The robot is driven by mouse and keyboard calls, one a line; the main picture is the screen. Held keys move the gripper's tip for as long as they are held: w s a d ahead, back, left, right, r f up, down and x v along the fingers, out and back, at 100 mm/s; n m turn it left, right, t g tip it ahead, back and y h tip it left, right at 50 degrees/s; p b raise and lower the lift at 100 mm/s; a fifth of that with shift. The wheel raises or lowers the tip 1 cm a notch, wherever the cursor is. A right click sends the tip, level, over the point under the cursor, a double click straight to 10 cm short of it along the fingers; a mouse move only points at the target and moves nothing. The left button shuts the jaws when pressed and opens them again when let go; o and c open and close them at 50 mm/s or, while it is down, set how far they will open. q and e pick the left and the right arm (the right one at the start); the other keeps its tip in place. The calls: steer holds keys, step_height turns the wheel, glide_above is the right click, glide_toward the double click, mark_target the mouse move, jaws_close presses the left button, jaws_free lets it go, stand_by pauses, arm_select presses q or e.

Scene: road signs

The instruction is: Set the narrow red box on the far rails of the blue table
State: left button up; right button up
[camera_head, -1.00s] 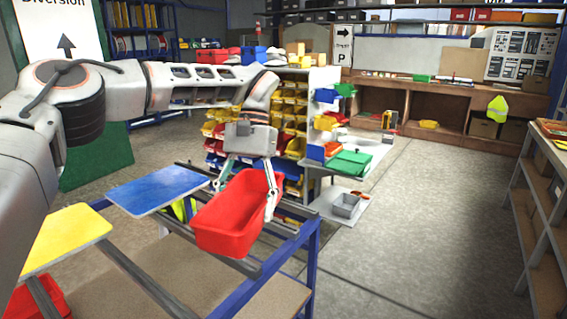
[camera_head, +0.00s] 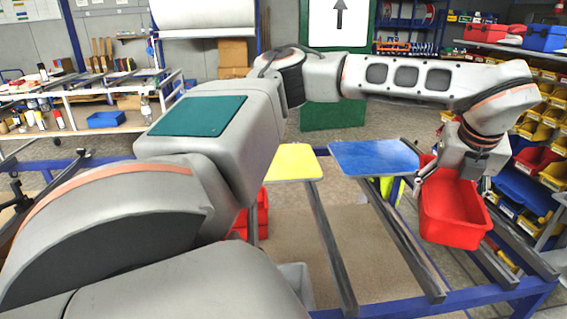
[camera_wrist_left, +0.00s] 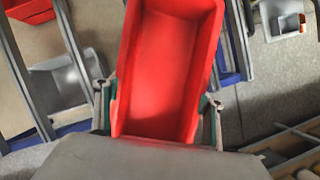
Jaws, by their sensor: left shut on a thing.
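The narrow red box (camera_head: 455,212) is an open bin, gripped at the far right of the blue table (camera_head: 395,304) in the head view. My left gripper (camera_head: 452,184) is shut on it, one finger at each side. The box is at the far rails (camera_head: 525,250), beside the blue panel; I cannot tell whether it rests on them or hangs just above. In the left wrist view the box (camera_wrist_left: 165,75) shows its empty inside between the two fingers (camera_wrist_left: 158,106), and rails run past both sides. My right gripper is not in view.
A blue panel (camera_head: 374,157) and a yellow panel (camera_head: 294,162) lie across the table's rails. Another red bin (camera_head: 258,215) sits lower, partly behind my arm. Shelves of yellow bins (camera_head: 538,128) stand to the right, close to the gripper. A white workbench (camera_head: 75,125) is at the left.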

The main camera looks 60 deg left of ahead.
mark_target(406, 241)
arm_select(q)
steer(key=a+r+m+h, duration=0.1)
steer(key=m, duration=0.2)
steer(key=w+a+m+h, duration=0.1)
steer(key=a+m, duration=0.1)
steer(key=m, duration=0.2)
steer(key=a+r+m+h, duration=0.1)
steer(key=a+m, duration=0.1)
steer(key=m, duration=0.1)
steer(key=shift+w+a+r+t+h+b, duration=0.1)
steer(key=shift+w+r+t+h+b, duration=0.2)
steer(key=shift+r+t+h+b, duration=0.1)
steer(key=shift+w+a+r+m+h, duration=0.1)
steer(key=shift+a+r+m+h, duration=0.15)
steer(key=shift+m, duration=0.4)
steer(key=shift+a+r+m+h, duration=0.2)
steer(key=shift+a+m, duration=0.15)
steer(key=shift+m, duration=0.3)
step_height(406, 241, down, 20)
steer(key=shift+f, duration=0.15)
steer(key=o, duration=1.2)
steer(key=v, duration=1.2)
steer(key=shift+w+r, duration=0.1)
steer(key=shift+r, duration=0.1)
